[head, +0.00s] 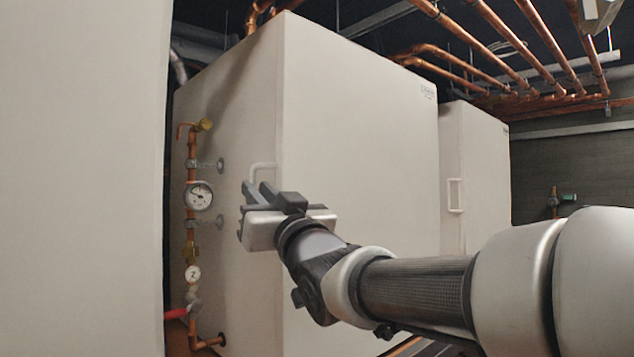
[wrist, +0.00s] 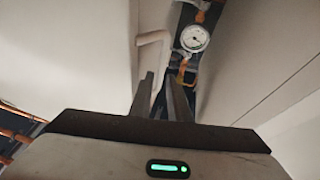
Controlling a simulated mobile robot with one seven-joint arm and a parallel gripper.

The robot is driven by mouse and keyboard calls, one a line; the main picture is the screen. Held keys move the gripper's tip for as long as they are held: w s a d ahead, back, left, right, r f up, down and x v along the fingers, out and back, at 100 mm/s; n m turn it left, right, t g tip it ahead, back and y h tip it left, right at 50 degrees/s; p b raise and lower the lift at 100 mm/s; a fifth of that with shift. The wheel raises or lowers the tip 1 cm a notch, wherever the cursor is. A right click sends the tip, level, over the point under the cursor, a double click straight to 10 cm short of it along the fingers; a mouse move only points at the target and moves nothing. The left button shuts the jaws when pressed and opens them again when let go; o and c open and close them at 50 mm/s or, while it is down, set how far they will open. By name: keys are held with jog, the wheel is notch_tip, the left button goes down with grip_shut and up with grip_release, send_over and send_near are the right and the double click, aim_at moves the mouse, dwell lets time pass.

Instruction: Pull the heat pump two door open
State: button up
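A large white heat pump cabinet (head: 365,130) stands in the middle of the head view, its door shut. I cannot read which number it bears.
Copper pipework with a round gauge (head: 199,195) runs along the cabinet's left side, close to my gripper. Another white cabinet (head: 80,180) fills the left edge. A further cabinet (head: 480,165) with a handle stands at right. Copper pipes run overhead.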

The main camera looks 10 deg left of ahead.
jog(key=shift+x, duration=0.9)
jog(key=shift+c, duration=0.3)
grip_shut()
dwell(0.6)
